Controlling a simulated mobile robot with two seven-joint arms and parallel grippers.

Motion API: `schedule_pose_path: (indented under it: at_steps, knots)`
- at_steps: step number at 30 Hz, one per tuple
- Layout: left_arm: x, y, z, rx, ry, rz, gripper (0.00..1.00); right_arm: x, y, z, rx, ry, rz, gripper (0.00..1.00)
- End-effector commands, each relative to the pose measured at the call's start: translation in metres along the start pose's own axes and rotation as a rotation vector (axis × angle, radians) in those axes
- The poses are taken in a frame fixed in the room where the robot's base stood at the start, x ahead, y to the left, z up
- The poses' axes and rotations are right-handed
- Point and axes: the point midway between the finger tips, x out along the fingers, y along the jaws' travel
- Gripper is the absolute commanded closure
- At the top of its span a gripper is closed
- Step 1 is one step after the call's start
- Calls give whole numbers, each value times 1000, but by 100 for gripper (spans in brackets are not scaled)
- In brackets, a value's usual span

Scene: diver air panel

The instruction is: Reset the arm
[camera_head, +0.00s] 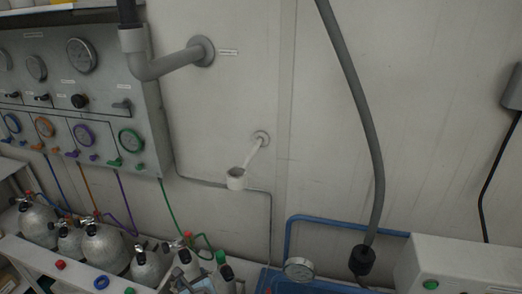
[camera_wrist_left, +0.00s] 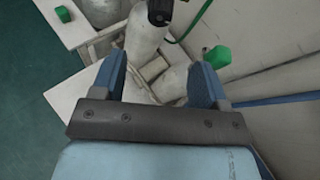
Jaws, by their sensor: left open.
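My left gripper (camera_wrist_left: 156,78) is open, with two blue fingers spread apart in the left wrist view. A pale gas cylinder (camera_wrist_left: 147,45) with a black valve on top shows beyond and between the fingers; I cannot tell how far off it is. No object is gripped. My right gripper is not in view.
A gauge panel (camera_head: 63,80) hangs on the left wall above a row of gas cylinders (camera_head: 103,243). A green knob (camera_wrist_left: 217,57) is close to the right finger. A grey pipe (camera_head: 172,64) and a hanging hose (camera_head: 362,110) run along the wall. A white box (camera_head: 465,262) stands lower right.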

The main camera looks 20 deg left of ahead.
Motion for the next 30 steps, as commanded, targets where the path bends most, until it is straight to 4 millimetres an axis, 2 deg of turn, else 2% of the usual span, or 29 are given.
schedule_pose_path:
  at_steps: [2, 5, 8, 11, 12, 15, 18, 22, 26, 30]
  knots:
    - [0, 0, 0, -3, 2, -1, 32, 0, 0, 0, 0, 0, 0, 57]
    - [-8, 2, -11, -61, 49, -15, 32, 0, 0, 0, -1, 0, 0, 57]
    - [-32, 6, -42, -250, 194, -48, 32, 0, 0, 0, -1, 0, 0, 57]
    - [-77, 9, -80, -593, 429, -62, 32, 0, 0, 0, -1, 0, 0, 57]
    - [-98, 10, -92, -759, 532, -52, 32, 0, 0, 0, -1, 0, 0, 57]
    - [-151, 10, -109, -1182, 771, 13, 32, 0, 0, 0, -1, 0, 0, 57]
    - [-193, 11, -109, -1570, 959, 114, 32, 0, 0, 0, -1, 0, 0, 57]
    - [-228, 13, -96, -1947, 1114, 237, 32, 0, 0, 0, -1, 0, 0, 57]
    - [-242, 14, -86, -2140, 1184, 309, 32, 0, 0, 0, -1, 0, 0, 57]
    - [-244, 14, -84, -2186, 1200, 327, 32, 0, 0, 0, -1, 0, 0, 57]
